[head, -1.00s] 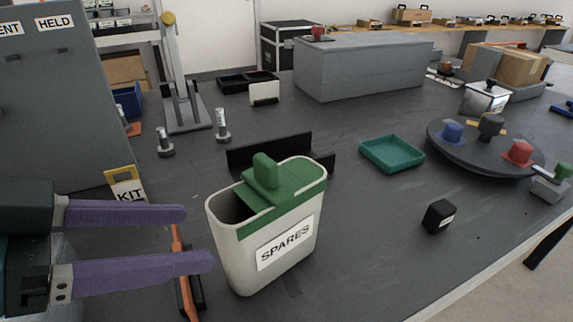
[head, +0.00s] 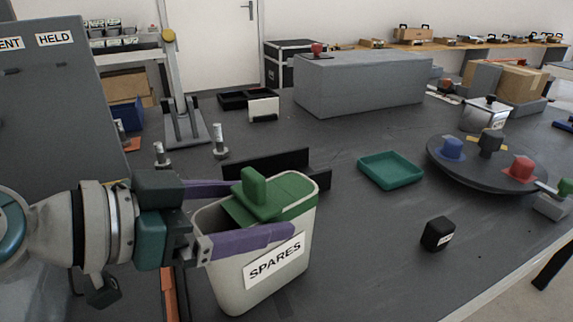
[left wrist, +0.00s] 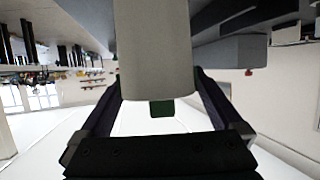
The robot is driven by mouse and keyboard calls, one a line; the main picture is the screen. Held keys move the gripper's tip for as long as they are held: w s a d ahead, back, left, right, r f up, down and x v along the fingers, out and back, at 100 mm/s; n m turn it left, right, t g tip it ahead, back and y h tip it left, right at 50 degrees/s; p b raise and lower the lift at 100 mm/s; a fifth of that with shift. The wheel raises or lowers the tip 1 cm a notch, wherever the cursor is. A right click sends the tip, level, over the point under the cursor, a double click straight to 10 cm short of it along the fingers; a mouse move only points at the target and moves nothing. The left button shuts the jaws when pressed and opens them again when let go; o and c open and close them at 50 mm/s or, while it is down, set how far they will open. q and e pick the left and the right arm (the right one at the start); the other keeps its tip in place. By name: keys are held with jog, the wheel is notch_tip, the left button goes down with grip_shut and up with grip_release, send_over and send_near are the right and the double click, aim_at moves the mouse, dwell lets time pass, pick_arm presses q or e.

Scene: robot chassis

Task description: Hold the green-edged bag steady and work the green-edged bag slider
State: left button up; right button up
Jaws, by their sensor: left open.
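The green-edged bag (head: 232,282) is a pale upright container labelled SPARES, standing on the dark table in the head view. Its green slider (head: 256,194) has a raised grip and sits on the green top edge, with a dark opening to its left. My left gripper (head: 264,209) is open, with one purple finger in front of the bag and the other behind it, near the top. In the left wrist view the pale bag (left wrist: 153,45) lies between the fingers, and a green part shows below it. I cannot tell whether the fingers touch it. My right gripper is not in view.
A black bracket (head: 318,180) stands right behind the bag. A teal tray (head: 391,170), a small black box (head: 438,234) and a round turntable (head: 470,175) are to the right. Two bolts stand behind on the left. The table just right of the bag is clear.

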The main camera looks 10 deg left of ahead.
pick_arm(q)
jog(key=shift+c, duration=0.2)
jog(key=c, duration=1.4)
dwell(0.3)
